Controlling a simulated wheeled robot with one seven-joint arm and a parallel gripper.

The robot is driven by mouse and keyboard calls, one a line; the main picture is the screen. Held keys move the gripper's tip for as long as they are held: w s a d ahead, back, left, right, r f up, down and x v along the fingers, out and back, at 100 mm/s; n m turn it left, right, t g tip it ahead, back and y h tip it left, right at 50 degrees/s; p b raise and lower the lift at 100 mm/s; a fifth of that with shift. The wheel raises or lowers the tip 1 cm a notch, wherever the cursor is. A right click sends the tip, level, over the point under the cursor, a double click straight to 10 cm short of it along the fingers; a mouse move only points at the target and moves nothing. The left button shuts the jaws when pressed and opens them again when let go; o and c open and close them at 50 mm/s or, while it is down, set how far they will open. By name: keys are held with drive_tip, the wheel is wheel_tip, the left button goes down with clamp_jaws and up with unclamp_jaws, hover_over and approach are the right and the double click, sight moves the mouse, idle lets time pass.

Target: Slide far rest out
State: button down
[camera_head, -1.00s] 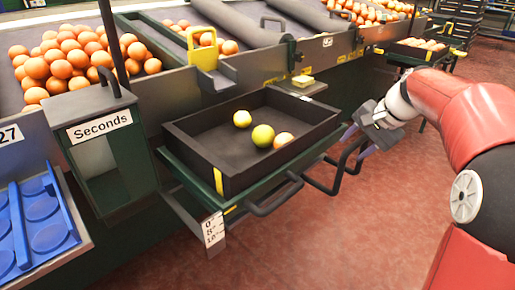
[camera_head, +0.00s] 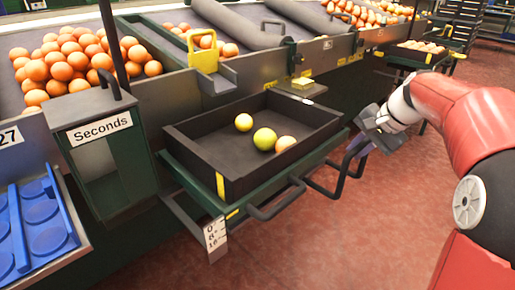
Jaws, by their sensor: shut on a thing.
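A dark open tray (camera_head: 205,171) holds a few round fruits, yellow-green (camera_head: 265,139) and orange (camera_head: 286,144). It sits on a green support under the machine's side. Two black bar handles stick out in front of it: a near one (camera_head: 274,210) and a far one (camera_head: 327,190), which I take to be the far rest's. My gripper (camera_head: 358,146) is at the upper end of the far handle, right of the tray, and is shut on it. The exact contact between fingers and bar is small and hard to make out.
A plate with marks (camera_head: 215,233) hangs at the support's front left corner. A "Seconds" box (camera_head: 108,150) and blue cup trays (camera_head: 45,215) stand at the left. The red floor in front and to the right is clear.

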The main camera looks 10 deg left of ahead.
drive_tip(key=s+d, duration=0.5)
drive_tip(key=d, duration=0.3)
drive_tip(key=shift+s+b, duration=0.4)
drive_tip(key=shift+b, duration=0.05)
drive_tip(key=c, duration=1)
unclamp_jaws()
drive_tip(key=shift+d, duration=0.1)
drive_tip(key=shift+r, duration=0.1)
wheel_tip(320, 180, up, 7)
drive_tip(key=p, duration=0.6)
drive_tip(key=shift+s, duration=0.1)
drive_tip(key=s+a+f+n+t+h, duration=0.1)
drive_tip(key=s+a+f+n+h, duration=0.1)
drive_tip(key=s, duration=0.9)
drive_tip(key=s+a+f+n+t+h, duration=0.1)
drive_tip(key=s+a+f+n, duration=0.4)
drive_tip(key=s, duration=0.7)
drive_tip(key=shift+s+f+h, duration=0.15)
drive_tip(key=shift+s+h, duration=0.15)
drive_tip(key=shift+h, duration=0.5)
